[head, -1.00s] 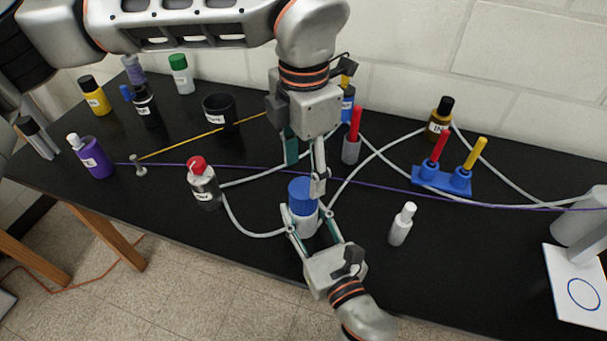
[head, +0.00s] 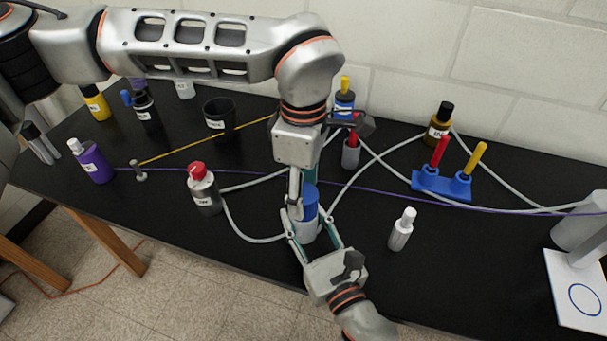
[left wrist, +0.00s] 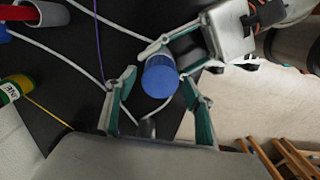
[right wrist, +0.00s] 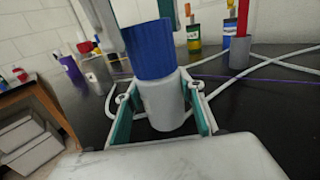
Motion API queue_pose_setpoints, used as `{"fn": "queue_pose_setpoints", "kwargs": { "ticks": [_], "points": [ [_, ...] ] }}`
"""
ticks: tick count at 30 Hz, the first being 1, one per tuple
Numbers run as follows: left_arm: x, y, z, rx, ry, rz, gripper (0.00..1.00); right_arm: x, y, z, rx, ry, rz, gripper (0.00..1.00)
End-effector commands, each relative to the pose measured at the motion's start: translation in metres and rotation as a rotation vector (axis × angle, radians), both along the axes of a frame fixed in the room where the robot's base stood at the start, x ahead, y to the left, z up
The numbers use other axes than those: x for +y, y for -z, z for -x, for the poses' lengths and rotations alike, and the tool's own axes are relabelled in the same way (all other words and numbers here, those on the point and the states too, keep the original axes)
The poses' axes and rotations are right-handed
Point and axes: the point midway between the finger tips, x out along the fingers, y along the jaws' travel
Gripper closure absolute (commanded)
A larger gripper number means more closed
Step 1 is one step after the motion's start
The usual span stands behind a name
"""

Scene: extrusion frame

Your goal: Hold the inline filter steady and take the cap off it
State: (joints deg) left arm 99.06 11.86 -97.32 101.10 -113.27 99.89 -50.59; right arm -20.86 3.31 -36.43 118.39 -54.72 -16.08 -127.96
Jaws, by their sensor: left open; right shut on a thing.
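The inline filter is a pale grey cylinder (head: 306,231) with a blue cap (head: 309,202), standing upright on the black bench. In the right wrist view its grey body (right wrist: 163,102) and blue cap (right wrist: 150,50) show clearly. My right gripper (head: 308,241) is shut on the grey body from the front. My left gripper (head: 303,194) points down over the cap, open, with one finger on either side of it. In the left wrist view the cap (left wrist: 160,78) lies between the open fingertips; whether they touch it is unclear. Part of the cap is hidden in the head view.
A red-handled tool in a grey holder (head: 351,154) and a blue rack (head: 441,183) are behind. Pale tubing (head: 252,238) runs across the bench.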

Motion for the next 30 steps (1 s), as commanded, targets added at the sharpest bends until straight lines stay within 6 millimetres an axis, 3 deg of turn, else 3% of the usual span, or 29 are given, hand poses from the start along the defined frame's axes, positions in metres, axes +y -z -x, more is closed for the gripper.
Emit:
{"fn": "queue_pose_setpoints", "kwargs": {
  "ticks": [7,18,19,23,24,30],
  "points": [
    [0.0,0.029,0.001,0.002,-0.001,-0.001,0.47,0.0,0.0,0.0,0.0,0.0,0.0,1.0],
    [0.0,0.035,0.0,0.0,-0.001,0.0,0.47,0.0,0.0,0.0,0.0,0.0,0.0,1.0],
    [0.0,0.035,0.0,0.0,-0.001,0.0,0.5,0.0,0.0,0.0,0.0,0.0,0.0,1.0],
    [0.0,0.035,0.0,0.0,-0.001,0.0,0.84,0.0,0.0,0.0,0.0,0.0,0.0,1.0],
    [0.0,0.035,0.0,0.0,-0.001,0.0,0.88,0.0,0.0,0.0,0.0,0.0,0.0,1.0],
    [0.0,0.035,0.0,-0.001,-0.012,0.0,0.89,0.0,0.0,0.0,0.0,0.0,0.0,1.0]
  ]
}}
